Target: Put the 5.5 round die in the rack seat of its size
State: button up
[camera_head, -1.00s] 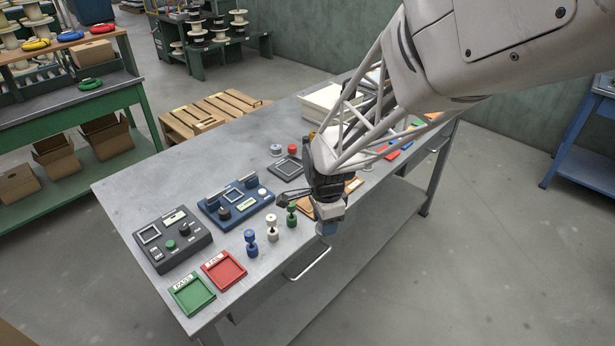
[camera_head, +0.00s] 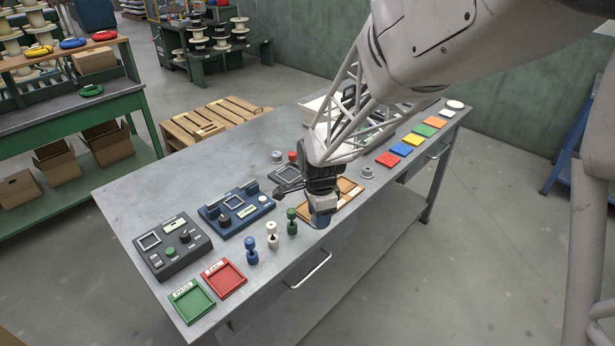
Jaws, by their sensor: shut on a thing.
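My gripper (camera_head: 321,222) is over the near edge of the grey workbench, pointing down. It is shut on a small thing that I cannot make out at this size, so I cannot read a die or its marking. An orange-brown wooden tray or rack (camera_head: 348,188) lies on the bench just behind and to the right of my gripper, partly hidden by it. Its seats and their sizes cannot be read. A grey round piece (camera_head: 367,173) stands on the bench to the right of this tray.
Blue (camera_head: 251,250), white (camera_head: 272,241) and green (camera_head: 292,227) spool-shaped pieces stand left of my gripper. Green (camera_head: 193,302) and red (camera_head: 223,279) trays, a black device (camera_head: 172,247) and a blue device (camera_head: 236,210) lie farther left. Several coloured pads lie at the right. The bench's left back is clear.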

jog(key=w, duration=0.3)
jog(key=w+a, duration=0.1)
jog(key=w, duration=0.2)
jog(key=w+a+f, duration=0.1)
jog(key=w, duration=0.3)
jog(key=shift+w+a, duration=0.1)
jog(key=shift+a, duration=0.1)
jog(key=shift+f, duration=1.75)
jog(key=shift+f, duration=0.3)
jog(key=o, duration=1.1)
jog(key=shift+r, duration=0.15)
notch_tip(320, 180, up, 12)
jog(key=shift+r, duration=0.15)
